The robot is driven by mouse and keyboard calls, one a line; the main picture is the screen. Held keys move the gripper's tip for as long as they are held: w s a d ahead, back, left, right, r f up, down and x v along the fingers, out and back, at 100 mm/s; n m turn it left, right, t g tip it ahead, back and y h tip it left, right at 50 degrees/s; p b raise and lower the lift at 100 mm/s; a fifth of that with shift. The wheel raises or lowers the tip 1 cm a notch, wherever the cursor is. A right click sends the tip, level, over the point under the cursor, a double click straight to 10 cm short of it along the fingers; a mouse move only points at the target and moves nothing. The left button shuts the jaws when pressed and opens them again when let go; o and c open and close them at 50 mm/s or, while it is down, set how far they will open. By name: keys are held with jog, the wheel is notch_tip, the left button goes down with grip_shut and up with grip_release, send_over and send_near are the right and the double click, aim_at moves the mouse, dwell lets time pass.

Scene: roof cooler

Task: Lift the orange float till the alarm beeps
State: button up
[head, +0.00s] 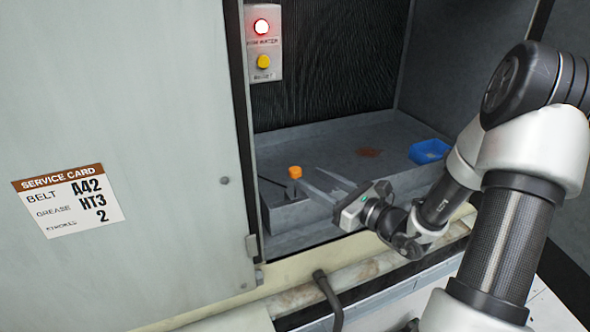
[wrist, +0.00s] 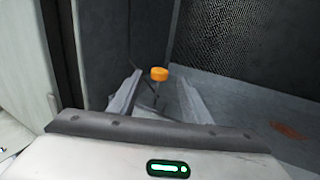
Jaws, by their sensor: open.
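The orange float (head: 295,172) is a small orange cap on a thin dark stem near the left front corner of the grey sump tray (head: 330,135). My gripper (head: 312,186) reaches in from the right, its two pale fingers open and pointing toward the float. In the wrist view the float (wrist: 159,74) shows between and just beyond the fingertips (wrist: 158,90). I cannot tell whether either finger touches it. The alarm panel (head: 263,45) has a red lamp (head: 261,26), which looks lit, above a yellow button (head: 264,62).
The cabinet door (head: 120,120) with a service card (head: 70,200) stands close on the left. A pipe (head: 330,290) runs along the front below the tray.

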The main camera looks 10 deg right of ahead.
aim_at(300, 172)
jog(key=x, duration=0.7)
jog(key=shift+w, duration=0.1)
